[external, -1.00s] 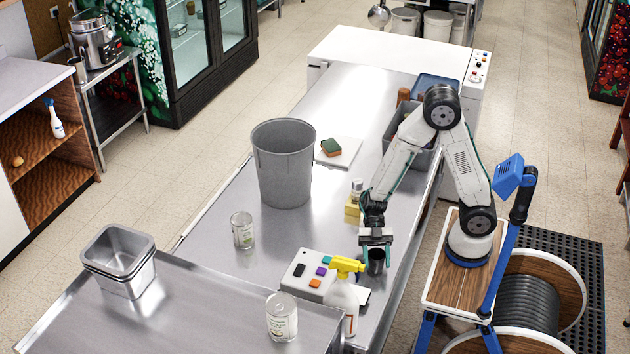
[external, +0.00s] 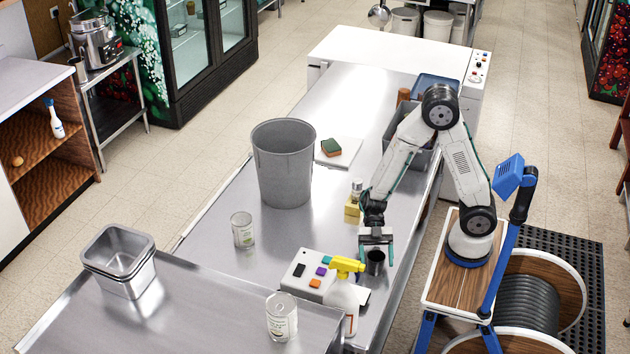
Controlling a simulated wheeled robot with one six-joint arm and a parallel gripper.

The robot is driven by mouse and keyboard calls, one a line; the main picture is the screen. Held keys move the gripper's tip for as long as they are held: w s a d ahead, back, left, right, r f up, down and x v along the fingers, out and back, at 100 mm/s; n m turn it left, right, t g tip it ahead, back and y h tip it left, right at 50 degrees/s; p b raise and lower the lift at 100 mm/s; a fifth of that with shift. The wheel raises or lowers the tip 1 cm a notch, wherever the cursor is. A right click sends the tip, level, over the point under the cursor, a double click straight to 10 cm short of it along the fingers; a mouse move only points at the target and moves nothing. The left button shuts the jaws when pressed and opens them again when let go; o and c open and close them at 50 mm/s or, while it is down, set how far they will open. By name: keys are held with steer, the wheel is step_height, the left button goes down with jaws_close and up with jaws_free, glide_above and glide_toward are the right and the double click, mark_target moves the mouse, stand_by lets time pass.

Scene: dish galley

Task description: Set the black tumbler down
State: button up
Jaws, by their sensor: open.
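The black tumbler (external: 375,263) stands upright on the metal counter, near its right edge. My gripper (external: 376,254) is open and sits right at the tumbler, its fingers to either side. The tumbler's open rim shows between the fingers. I cannot tell whether a finger still touches it.
A button box (external: 306,274) and a yellow-topped spray bottle (external: 343,290) stand just left and in front of the tumbler.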

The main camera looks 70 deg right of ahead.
steer(key=v, duration=1.1)
steer(key=shift+w, duration=0.15)
steer(key=w+d+r+m+t+h, duration=0.3)
steer(key=w+r+t, duration=0.1)
steer(key=w+t, duration=0.3)
steer(key=w+d+r+m+t+h, duration=0.2)
steer(key=w+d+r+m+t, duration=0.15)
steer(key=w+t, duration=0.35)
steer(key=s+d+r+m+t+h, duration=0.1)
steer(key=d+r+m+h, duration=0.25)
steer(key=d, duration=0.25)
steer(key=d+r+m+t+h, duration=0.1)
steer(key=d+r+m+h, duration=0.1)
steer(key=d+m+h, duration=0.3)
steer(key=s+d+m+g+h, duration=0.3)
steer(key=s+d+m, duration=0.1)
steer(key=s, duration=0.5)
steer(key=s+a+m+g+y, duration=0.1)
steer(key=s+a+g+y, duration=0.1)
steer(key=s, duration=0.7)
steer(key=s+a+f+m+g+y, duration=0.1)
steer(key=s+a+g, duration=0.3)
steer(key=s, duration=0.4)
steer(key=shift+s+m+g+y, duration=0.4)
steer(key=shift+m+y, duration=0.05)
steer(key=shift+m, duration=0.35)
